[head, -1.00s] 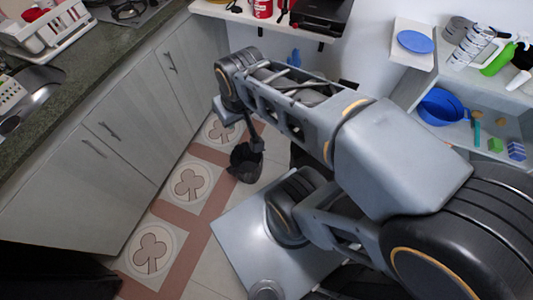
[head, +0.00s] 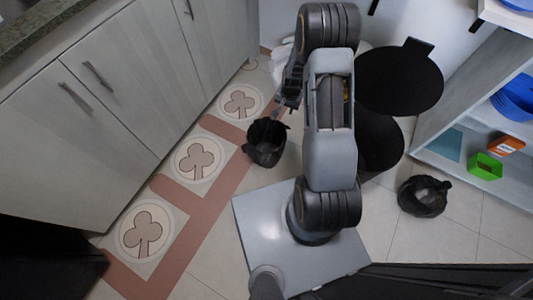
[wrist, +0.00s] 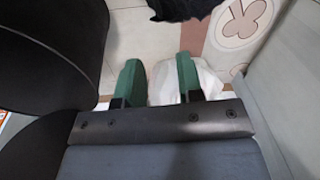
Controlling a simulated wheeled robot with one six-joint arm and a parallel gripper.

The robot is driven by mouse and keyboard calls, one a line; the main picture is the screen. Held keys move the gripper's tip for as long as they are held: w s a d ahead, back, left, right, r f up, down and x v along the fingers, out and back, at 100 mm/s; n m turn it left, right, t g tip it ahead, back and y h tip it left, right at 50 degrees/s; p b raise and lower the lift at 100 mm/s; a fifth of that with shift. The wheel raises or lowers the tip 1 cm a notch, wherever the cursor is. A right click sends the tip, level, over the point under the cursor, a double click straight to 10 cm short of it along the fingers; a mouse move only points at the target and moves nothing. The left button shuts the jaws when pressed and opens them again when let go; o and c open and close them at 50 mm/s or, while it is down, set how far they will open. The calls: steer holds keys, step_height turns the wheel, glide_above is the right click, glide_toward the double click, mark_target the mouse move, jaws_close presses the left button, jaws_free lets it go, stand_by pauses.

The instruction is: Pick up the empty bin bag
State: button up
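One black bag (head: 266,142) stands on the floor left of my arm in the head view, its top open and its inside dark. Its edge shows at the top of the wrist view (wrist: 185,8). A second black bag (head: 423,196) sits on the floor at right, with something pale showing in its opening. A white, crumpled, bag-like thing (head: 283,60) lies behind my arm, partly hidden. It also shows beneath and beside my gripper's green fingers in the wrist view (wrist: 208,82). My gripper (wrist: 160,70) is open, fingers apart; I cannot tell if they touch the white thing.
A black bin with a round raised lid (head: 398,80) stands right of my arm; a dark rounded surface fills the wrist view's left. Grey cabinets (head: 110,80) line the left. A shelf (head: 455,160) with blue and green containers is at right.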

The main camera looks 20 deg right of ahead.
steer(key=shift+m+g, duration=0.3)
steer(key=shift+m, duration=0.5)
steer(key=shift+s+d+f+b, duration=0.2)
steer(key=shift+f+b, duration=1.25)
steer(key=shift+f, duration=3.15)
steer(key=shift+s+d+f+b, duration=0.15)
steer(key=shift+f+b, duration=1.3)
steer(key=shift+f, duration=3.15)
steer(key=shift+s+d+f+b, duration=0.2)
steer(key=shift+f+b, duration=1.25)
steer(key=shift+f, duration=3.15)
jaws_close()
